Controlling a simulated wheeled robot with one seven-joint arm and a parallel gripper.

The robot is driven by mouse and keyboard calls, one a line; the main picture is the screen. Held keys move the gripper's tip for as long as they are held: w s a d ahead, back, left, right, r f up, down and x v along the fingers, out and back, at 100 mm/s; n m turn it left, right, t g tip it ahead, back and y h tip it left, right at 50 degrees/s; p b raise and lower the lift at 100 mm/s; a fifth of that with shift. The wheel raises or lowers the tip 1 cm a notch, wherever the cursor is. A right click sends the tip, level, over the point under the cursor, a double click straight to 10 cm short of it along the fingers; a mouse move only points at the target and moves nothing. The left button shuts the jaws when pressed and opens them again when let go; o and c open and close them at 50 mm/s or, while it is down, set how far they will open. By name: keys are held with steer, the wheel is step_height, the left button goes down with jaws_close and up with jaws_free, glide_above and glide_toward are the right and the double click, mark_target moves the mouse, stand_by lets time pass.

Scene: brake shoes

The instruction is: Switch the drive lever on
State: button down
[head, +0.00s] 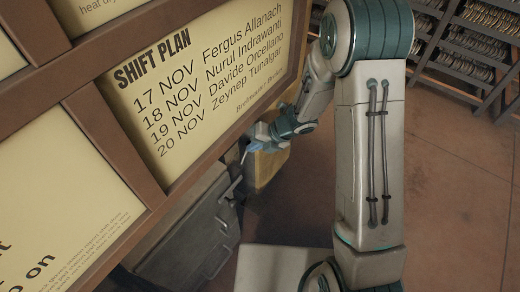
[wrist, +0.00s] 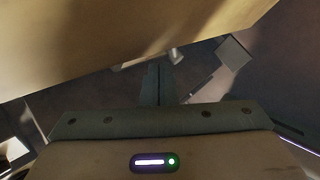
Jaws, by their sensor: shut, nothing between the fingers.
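My gripper (head: 253,147) is beside the lower right edge of the shift plan board, above and to the right of a grey metal box (head: 180,235). In the wrist view its fingers (wrist: 158,82) are together with nothing between them. A thin light rod (head: 243,157) shows right at the fingertips; I cannot tell whether it is the drive lever or whether they touch. In the wrist view a grey bar with a square end (wrist: 233,54) lies right of the fingers, and a small pale stub (wrist: 176,55) shows just beyond them. The lever's on or off position cannot be read.
The brown-framed shift plan board (head: 205,75) fills the upper left, close to my gripper. A yellowish block (head: 268,168) stands behind the gripper. Racks of brake shoes (head: 475,45) stand at the back right. The floor (head: 465,170) at the right is clear.

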steer(key=shift+w+f, duration=0.1)
steer(key=shift+w, duration=0.05)
steer(key=shift+w+d+f+p, duration=0.25)
steer(key=shift+w+d+p, duration=0.1)
steer(key=shift+w, duration=0.2)
steer(key=shift+s+a, duration=0.1)
steer(key=s+p+v, duration=0.1)
steer(key=p+v, duration=0.4)
steer(key=v, duration=0.8)
steer(key=shift+s+d+f, duration=0.25)
steer(key=shift+s, duration=0.2)
